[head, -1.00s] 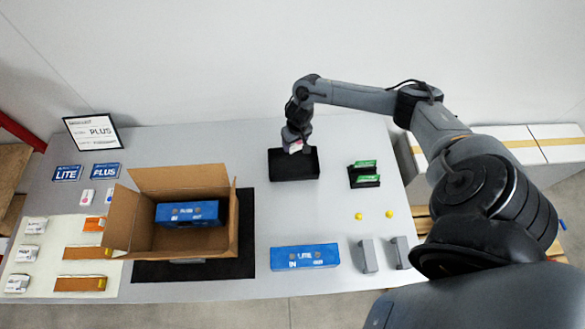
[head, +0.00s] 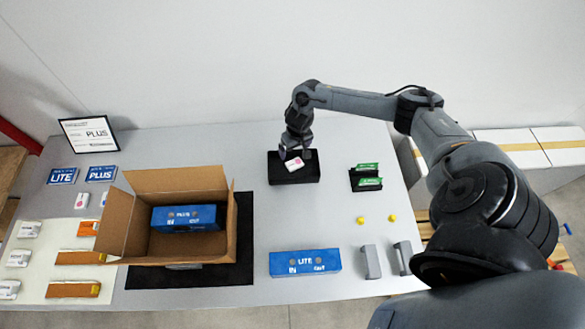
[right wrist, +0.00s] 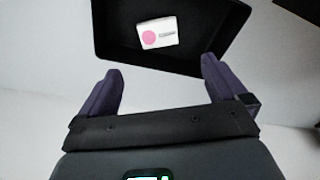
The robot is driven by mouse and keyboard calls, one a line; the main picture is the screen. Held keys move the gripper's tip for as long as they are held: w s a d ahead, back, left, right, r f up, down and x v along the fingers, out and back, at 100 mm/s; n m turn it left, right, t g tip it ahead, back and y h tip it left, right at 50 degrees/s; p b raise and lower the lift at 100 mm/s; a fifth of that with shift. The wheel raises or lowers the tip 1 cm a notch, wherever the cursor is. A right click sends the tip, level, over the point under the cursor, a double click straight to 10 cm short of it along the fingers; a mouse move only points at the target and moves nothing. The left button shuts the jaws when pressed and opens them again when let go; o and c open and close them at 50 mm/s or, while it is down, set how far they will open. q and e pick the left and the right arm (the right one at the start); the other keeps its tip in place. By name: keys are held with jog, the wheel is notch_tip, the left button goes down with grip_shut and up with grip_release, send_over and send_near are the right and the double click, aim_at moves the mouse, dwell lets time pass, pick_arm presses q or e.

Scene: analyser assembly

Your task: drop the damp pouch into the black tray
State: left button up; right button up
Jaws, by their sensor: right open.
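The damp pouch (head: 294,164), a small white packet with a pink round mark, is in the black tray (head: 308,177) at the back middle of the table. In the right wrist view the pouch (right wrist: 156,34) shows against the dark floor of the tray (right wrist: 228,22), apart from the fingers. My right gripper (head: 297,152) is above the tray. In the right wrist view its two fingers (right wrist: 162,88) are wide apart with nothing between them. My left gripper is not in view.
An open cardboard box (head: 116,226) holding a blue PLUS unit (head: 184,217) stands on a black mat (head: 243,240). A blue LITE unit (head: 305,262), grey blocks (head: 371,262) and a dark holder with green cards (head: 366,184) are nearby. White packs lie at left.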

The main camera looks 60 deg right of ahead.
notch_tip(320, 180, up, 11)
jog(key=s+p, duration=0.1)
jog(key=shift+a+f, duration=0.15)
jog(key=shift+a, duration=0.15)
dwell(0.6)
jog(key=shift+s, duration=0.1)
